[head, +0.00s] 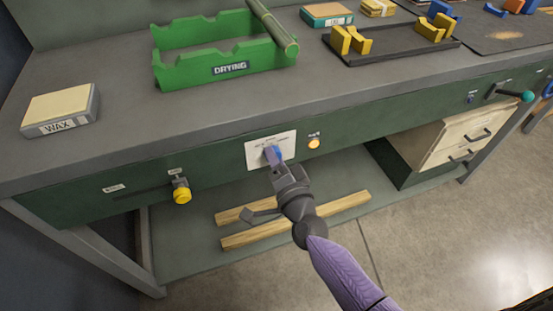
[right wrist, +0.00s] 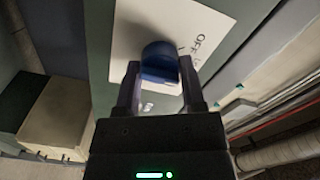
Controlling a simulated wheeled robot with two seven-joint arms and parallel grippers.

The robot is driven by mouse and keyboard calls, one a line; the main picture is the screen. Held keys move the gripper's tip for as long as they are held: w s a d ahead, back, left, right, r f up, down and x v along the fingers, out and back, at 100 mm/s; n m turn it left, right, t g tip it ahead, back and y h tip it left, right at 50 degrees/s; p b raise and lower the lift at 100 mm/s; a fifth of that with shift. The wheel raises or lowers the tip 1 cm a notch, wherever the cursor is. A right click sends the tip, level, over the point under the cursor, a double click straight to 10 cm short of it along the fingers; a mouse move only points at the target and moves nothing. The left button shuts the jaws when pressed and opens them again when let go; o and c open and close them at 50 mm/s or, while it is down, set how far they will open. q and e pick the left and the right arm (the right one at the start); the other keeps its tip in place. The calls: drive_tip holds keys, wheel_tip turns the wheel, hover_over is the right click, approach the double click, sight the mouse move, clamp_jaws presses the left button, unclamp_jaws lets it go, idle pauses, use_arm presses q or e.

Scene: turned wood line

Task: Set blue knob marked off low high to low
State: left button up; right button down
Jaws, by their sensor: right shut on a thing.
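The blue knob (head: 272,152) sits on a white label plate (head: 255,159) on the green front panel of the bench. In the right wrist view the blue knob (right wrist: 159,62) is between the two fingers of my right gripper (right wrist: 160,88). My right gripper (head: 277,163) is shut on the knob. On the plate (right wrist: 128,40) the word OFF and part of another word show beside the knob. The fingers hide the rest of the lettering, and I cannot tell which mark the knob points to. My left gripper is not in view.
A yellow knob (head: 182,192) and an orange button (head: 314,143) are on the same panel. A green DRYING rack (head: 222,70) and a WAX box (head: 60,112) stand on the bench top. Wooden strips (head: 345,202) lie on the shelf below; drawers (head: 462,140) are at right.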

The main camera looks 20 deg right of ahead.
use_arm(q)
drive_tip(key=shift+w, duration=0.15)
use_arm(e)
drive_tip(key=shift+c, duration=0.9)
unclamp_jaws()
use_arm(q)
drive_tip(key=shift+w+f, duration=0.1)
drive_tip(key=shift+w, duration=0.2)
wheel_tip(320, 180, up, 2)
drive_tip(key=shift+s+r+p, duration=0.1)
drive_tip(key=shift+p, duration=1)
use_arm(e)
drive_tip(key=s, duration=1)
drive_tip(key=shift+d, duration=0.15)
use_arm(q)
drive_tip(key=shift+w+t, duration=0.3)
